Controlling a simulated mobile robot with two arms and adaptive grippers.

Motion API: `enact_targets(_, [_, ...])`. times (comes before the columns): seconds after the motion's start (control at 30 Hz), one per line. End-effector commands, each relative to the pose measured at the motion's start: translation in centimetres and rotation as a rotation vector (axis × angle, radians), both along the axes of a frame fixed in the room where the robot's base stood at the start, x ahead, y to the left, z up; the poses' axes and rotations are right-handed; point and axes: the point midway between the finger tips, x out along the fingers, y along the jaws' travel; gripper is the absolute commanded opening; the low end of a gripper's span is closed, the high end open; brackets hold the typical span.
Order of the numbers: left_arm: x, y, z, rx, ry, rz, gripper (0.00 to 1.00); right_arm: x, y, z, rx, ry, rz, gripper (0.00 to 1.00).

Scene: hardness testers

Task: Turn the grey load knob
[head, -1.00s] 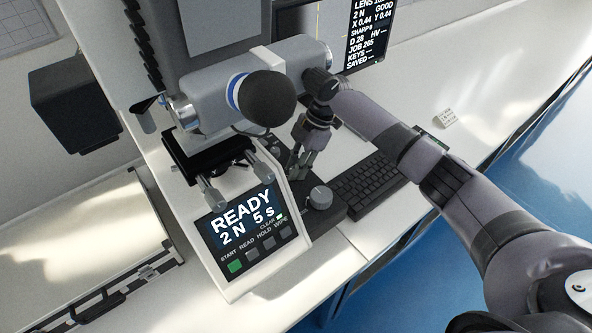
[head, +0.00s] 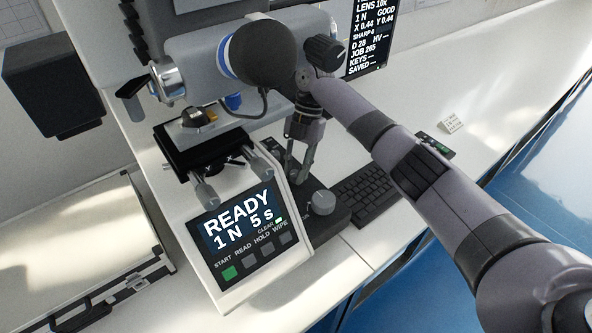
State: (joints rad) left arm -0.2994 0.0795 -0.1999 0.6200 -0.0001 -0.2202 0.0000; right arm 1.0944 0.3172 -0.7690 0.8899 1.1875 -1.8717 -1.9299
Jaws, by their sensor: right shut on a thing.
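The hardness tester's front panel (head: 240,225) has a screen that reads READY, 1 N, 5 s. My right gripper (head: 300,172) points down beside the panel's right edge, with its fingers shut. The grip point is small and partly hidden by the fingers. The load knob cannot be made out clearly there, but the load reading has changed with the gripper in this place. A separate grey round knob (head: 321,201) stands on a black box, just right of and below the fingertips, apart from them. My left gripper is out of view.
The black sphere (head: 267,54) and a dark knob (head: 324,54) on the tester are above my right gripper. A keyboard (head: 365,195) lies to the right. The specimen stage (head: 203,150) is left.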

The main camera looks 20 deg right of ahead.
Motion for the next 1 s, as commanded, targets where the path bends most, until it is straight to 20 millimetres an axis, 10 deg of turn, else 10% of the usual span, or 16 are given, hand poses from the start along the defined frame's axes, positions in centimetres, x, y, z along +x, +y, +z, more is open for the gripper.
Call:
enact_targets(0.43, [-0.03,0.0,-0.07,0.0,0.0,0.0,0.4,0.12,-0.02,0.15,-0.001,-0.005,0.011,0.0])
enact_targets(0.47, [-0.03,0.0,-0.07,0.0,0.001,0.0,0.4,0.12,-0.02,0.15,-0.001,-0.005,0.011,0.24])
enact_targets(0.5, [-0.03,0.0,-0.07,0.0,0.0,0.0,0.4,0.12,-0.02,0.16,-0.001,-0.005,0.011,0.27])
enact_targets(1.0, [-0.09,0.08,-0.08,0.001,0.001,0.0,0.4,0.03,-0.01,0.04,-0.001,-0.001,0.011,0.44])
